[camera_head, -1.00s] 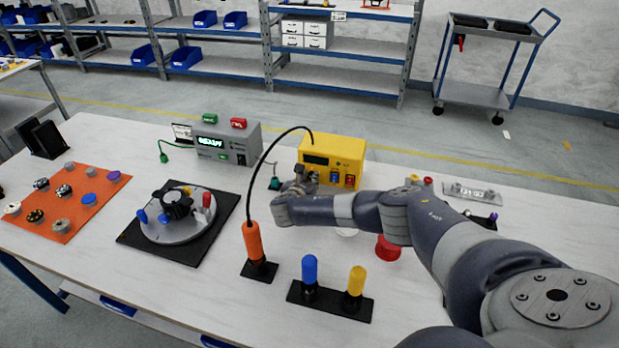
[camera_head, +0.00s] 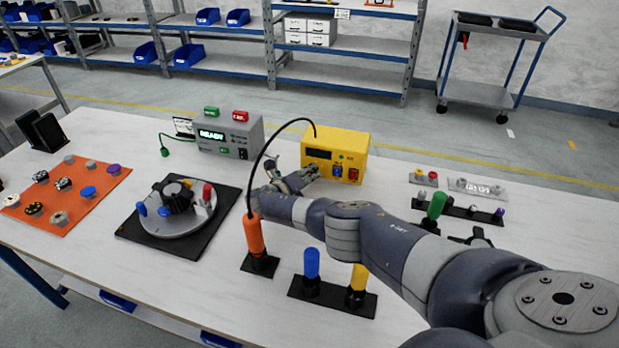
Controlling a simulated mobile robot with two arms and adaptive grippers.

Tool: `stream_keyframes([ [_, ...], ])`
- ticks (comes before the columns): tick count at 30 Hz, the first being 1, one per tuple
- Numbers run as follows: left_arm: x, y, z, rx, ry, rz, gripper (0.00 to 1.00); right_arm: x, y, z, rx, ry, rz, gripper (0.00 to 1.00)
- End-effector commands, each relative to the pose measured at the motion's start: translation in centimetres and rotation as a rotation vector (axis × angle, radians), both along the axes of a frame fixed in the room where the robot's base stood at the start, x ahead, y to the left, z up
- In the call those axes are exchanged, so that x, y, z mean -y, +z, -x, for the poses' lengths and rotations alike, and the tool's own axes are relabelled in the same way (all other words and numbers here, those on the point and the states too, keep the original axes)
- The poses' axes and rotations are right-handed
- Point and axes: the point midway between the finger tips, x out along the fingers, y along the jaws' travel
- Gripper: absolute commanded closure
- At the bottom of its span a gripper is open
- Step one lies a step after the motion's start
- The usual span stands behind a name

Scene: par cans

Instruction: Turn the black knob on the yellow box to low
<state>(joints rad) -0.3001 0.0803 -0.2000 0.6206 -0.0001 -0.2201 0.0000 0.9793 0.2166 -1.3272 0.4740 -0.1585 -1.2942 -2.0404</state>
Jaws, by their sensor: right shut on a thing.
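The yellow box (camera_head: 353,148) stands toward the back of the table, with a dark display, a blue switch and a red switch on its front. My right gripper (camera_head: 311,172) is at the lower left of that front, shut, with its fingers against the box. The black knob is hidden behind the fingers; the grip appears to be on it. Its pointer and the low mark cannot be made out. My left gripper is not in view.
A grey box (camera_head: 228,136) reading READY stands left of the yellow box. An orange-handled tool (camera_head: 254,236) with a black cable stands upright just in front of my right wrist. Blue and yellow handles (camera_head: 312,264) stand nearer. A round fixture (camera_head: 178,212) lies at left.

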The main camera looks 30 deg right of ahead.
Motion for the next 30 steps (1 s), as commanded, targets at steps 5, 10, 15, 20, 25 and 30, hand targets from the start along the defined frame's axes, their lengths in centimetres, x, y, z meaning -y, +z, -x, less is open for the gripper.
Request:
stream_keyframes([
  [5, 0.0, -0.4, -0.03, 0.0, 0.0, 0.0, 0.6, -0.08, -0.29, 0.08, -0.029, -0.001, 0.019, 1.0],
  [10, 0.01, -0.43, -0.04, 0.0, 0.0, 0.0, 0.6, -0.04, -0.25, 0.09, -0.036, -0.001, 0.025, 1.0],
  [15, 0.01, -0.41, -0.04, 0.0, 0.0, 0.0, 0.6, -0.04, -0.24, 0.09, -0.036, -0.001, 0.025, 1.0],
  [20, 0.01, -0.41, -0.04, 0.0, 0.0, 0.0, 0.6, -0.04, -0.24, 0.09, -0.035, -0.001, 0.024, 0.7],
  [25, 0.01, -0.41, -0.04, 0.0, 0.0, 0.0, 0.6, -0.04, -0.17, 0.04, -0.034, -0.001, 0.025, 0.6],
  [30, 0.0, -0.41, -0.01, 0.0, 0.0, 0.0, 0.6, -0.05, -0.13, 0.01, -0.033, 0.0, 0.026, 0.6],
])
